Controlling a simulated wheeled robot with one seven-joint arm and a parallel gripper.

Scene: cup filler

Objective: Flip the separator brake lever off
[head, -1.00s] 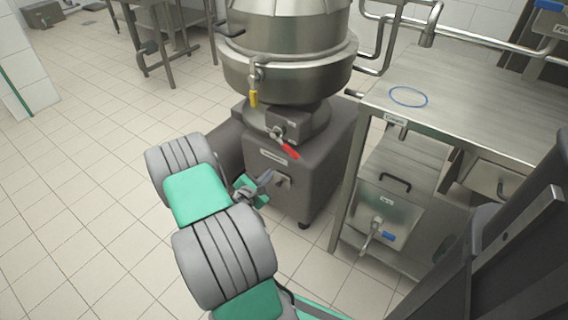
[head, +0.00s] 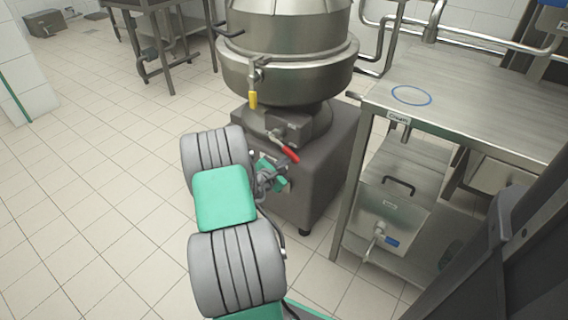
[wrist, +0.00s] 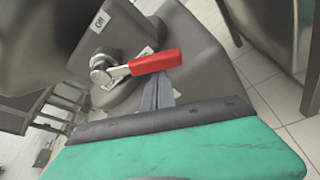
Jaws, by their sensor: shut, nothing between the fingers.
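The separator brake lever is a metal arm with a red handle (head: 290,155) on the dark grey separator base (head: 328,165), below the steel bowl. In the head view the handle slopes down to the right. In the wrist view the red handle (wrist: 155,62) extends right from its round metal pivot, with an "Off" label (wrist: 99,21) above the pivot. My gripper (wrist: 158,82) is shut and empty, its fingertips just below the handle's underside; I cannot tell whether they touch. In the head view my wrist partly hides the gripper.
The tiled floor at left is open.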

